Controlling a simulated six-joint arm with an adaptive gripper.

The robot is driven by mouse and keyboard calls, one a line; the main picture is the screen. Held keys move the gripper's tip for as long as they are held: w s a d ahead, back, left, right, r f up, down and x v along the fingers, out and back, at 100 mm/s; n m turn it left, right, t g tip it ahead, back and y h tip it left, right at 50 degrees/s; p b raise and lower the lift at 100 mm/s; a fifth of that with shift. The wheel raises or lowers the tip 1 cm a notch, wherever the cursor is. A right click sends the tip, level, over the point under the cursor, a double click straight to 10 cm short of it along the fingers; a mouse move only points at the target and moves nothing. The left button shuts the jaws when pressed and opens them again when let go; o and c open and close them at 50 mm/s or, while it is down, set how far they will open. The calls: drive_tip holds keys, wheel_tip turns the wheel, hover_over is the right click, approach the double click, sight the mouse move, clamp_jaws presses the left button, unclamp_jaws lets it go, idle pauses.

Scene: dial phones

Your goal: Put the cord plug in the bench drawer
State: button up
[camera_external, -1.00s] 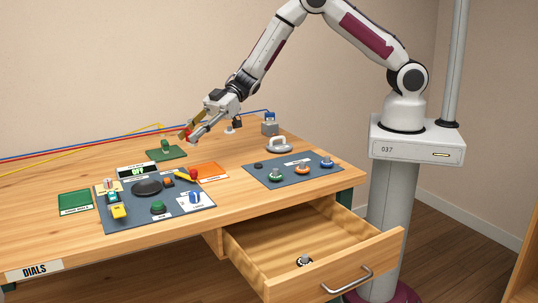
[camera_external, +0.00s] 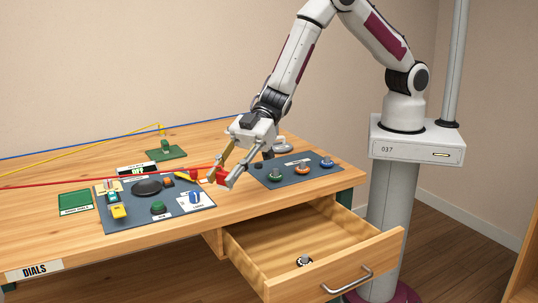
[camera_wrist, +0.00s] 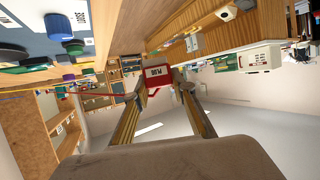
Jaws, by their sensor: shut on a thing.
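My gripper (camera_external: 220,177) is shut on the red cord plug (camera_external: 222,179) and holds it above the front part of the bench, near the right edge of the blue-grey dial panel. In the wrist view the red plug (camera_wrist: 155,76) sits between both fingertips (camera_wrist: 156,80), with a label on its face that I cannot read. A red cord (camera_external: 90,177) runs from it to the left. The bench drawer (camera_external: 262,246) is pulled open at the lower right, below and right of my gripper. A small dark and white knob-like thing (camera_external: 304,261) lies in it.
The dial panel (camera_external: 178,217) with several knobs is left of my gripper. A second panel (camera_external: 283,180) with knobs is to the right. The bench front edge (camera_external: 150,258) lies between my gripper and the drawer. Most of the drawer floor is bare.

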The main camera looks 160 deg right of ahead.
drive_tip(key=w+a+f, duration=0.1)
drive_tip(key=w+a, duration=0.4)
drive_tip(key=a, duration=0.5)
drive_tip(key=w+a+f, duration=0.1)
drive_tip(key=w+a, duration=0.4)
drive_tip(key=a, duration=0.4)
drive_tip(key=a+f+m+h, duration=0.2)
drive_tip(key=a+f, duration=0.2)
drive_tip(key=a, duration=0.9)
drive_tip(key=s+a+f+m+g+h, duration=0.1)
drive_tip(key=s+f+m+g+h, duration=0.15)
drive_tip(key=s, duration=0.55)
drive_tip(key=s+d+m+g+h, duration=0.2)
drive_tip(key=s+d+m, duration=0.1)
drive_tip(key=s, duration=0.4)
drive_tip(key=s+d+m+g+h, duration=0.3)
drive_tip(key=s+d, duration=0.2)
drive_tip(key=s, duration=0.3)
drive_tip(key=shift+d+r+m+g, duration=0.2)
drive_tip(key=shift+d+m+g, duration=0.15)
drive_tip(key=shift+d, duration=0.05)
drive_tip(key=shift+f, duration=2.9)
